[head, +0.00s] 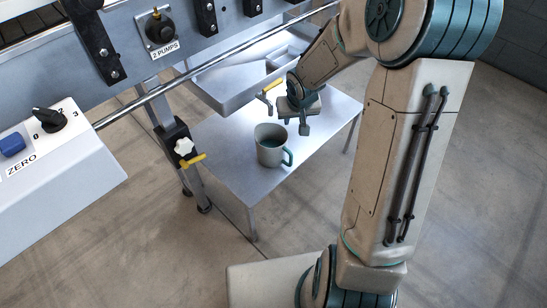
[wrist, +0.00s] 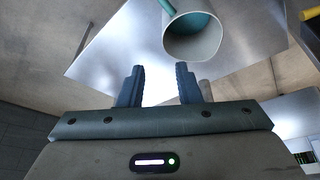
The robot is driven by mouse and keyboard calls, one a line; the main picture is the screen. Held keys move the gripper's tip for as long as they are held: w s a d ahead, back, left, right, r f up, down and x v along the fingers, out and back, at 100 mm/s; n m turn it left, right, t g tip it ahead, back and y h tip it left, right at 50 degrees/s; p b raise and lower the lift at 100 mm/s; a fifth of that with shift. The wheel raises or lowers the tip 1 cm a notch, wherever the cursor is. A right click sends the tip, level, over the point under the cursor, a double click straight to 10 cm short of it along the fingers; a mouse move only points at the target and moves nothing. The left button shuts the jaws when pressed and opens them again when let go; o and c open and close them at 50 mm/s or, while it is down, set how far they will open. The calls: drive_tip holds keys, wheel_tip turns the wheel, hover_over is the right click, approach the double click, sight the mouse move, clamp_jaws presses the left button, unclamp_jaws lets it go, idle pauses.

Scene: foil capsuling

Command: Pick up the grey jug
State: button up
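The grey jug (head: 270,146) stands upright on a low metal table (head: 215,140). It has a teal inside and a teal handle on its right side in the head view. In the wrist view the jug (wrist: 193,40) shows beyond the fingertips, its round mouth toward the camera and its handle at the upper left. My gripper (head: 294,128) is above and just behind the jug in the head view. In the wrist view my gripper (wrist: 159,72) has its two dark fingers apart with nothing between them. The fingers look clear of the jug, though the exact gap is hard to tell.
A yellow-handled valve (head: 268,92) hangs from the metal trough (head: 240,85) close to my gripper. A machine panel with knobs and a long rail (head: 220,60) runs above the table. A control box (head: 50,150) is at the left. The table's front part is bare.

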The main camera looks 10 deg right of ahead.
sight(276, 150)
drive_tip(key=shift+y, duration=0.3)
drive_tip(key=b+x, duration=0.5)
drive_tip(key=x, duration=0.7)
drive_tip(key=shift+a+f, duration=0.1)
drive_tip(key=shift+a, duration=0.1)
drive_tip(key=shift+d+b+x, duration=0.2)
drive_tip(key=shift+b+x, duration=1.45)
drive_tip(key=shift+x, duration=1.35)
clamp_jaws()
